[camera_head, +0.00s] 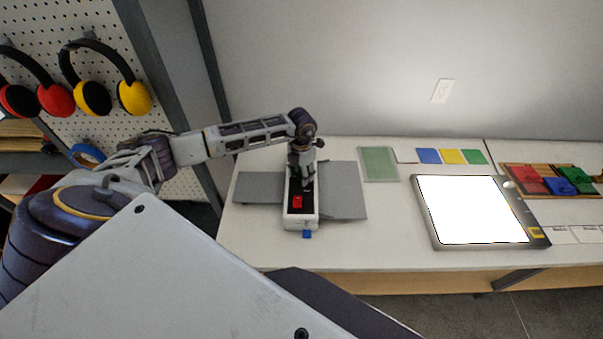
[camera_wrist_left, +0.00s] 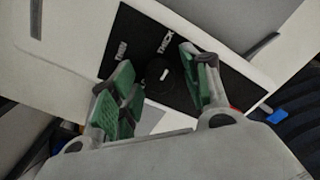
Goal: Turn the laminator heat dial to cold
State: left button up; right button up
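The laminator (camera_head: 291,221) is a narrow white machine with a black top panel and a red switch (camera_head: 297,202), standing on the table. My left gripper (camera_head: 301,180) points down over the far part of its panel. In the left wrist view, the open left gripper (camera_wrist_left: 158,68) has green-padded fingers on either side of a round black dial (camera_wrist_left: 153,74) with a white mark. Contact with the dial cannot be told. The panel (camera_wrist_left: 137,32) shows a word that reads THICK and a smaller one, perhaps THIN. No COLD label is readable. My right gripper is out of view.
Grey flat wings (camera_head: 343,190) extend from both sides of the laminator. A small blue piece (camera_head: 307,234) is at its near end. A bright light pad (camera_head: 470,209) and a green sheet (camera_head: 379,163) lie to the right. Earmuffs (camera_head: 105,92) hang on the pegboard at left.

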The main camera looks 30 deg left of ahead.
pick_arm(q)
jog(key=c, duration=0.8)
jog(key=shift+c, duration=0.2)
